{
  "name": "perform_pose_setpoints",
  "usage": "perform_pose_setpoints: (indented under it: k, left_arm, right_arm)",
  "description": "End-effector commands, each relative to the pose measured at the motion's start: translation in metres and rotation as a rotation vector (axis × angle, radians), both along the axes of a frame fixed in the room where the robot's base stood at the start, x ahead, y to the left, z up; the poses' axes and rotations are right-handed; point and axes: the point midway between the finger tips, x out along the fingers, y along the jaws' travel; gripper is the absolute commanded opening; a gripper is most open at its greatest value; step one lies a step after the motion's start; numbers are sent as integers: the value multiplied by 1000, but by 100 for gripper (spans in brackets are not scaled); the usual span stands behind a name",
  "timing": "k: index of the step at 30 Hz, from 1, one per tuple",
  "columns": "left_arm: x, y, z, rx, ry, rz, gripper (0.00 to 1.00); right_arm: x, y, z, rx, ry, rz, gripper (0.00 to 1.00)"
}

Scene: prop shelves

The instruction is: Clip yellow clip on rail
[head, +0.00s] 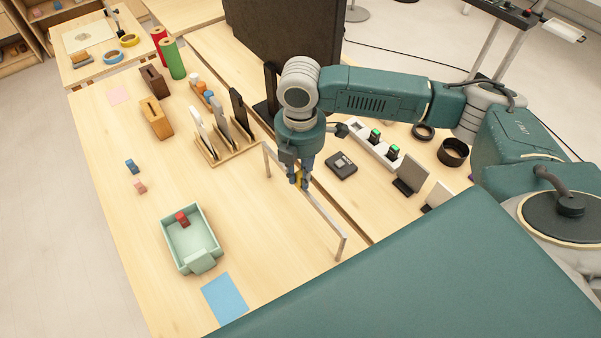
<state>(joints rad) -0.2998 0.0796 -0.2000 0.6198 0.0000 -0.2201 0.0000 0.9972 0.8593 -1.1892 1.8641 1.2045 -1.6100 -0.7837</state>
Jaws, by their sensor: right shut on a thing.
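The rail (324,216) is a thin pale bar raised on a leg at each end, standing on the light wood table. My right gripper (299,184) points down over the rail's middle part and is shut on the yellow clip (300,177). Only a small bit of yellow shows between the fingers. The clip is at or very close to the rail; I cannot tell whether it is around it. My left gripper is not in view.
A green tray (168,246) holds a red clip (182,218). A blue clip (132,166) and a pink clip (140,187) lie loose on the left. A wooden rack (208,151) stands behind the rail. A blue sheet (224,298) lies in front.

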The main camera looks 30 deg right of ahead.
Motion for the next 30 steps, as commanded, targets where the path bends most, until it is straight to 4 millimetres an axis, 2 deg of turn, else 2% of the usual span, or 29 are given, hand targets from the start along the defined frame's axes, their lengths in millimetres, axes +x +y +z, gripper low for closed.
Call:
perform_pose_setpoints:
  k: [30]
  left_arm:
    - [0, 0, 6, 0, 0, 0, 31]
  right_arm:
    - [0, 0, -8, 0, 0, 0, 2]
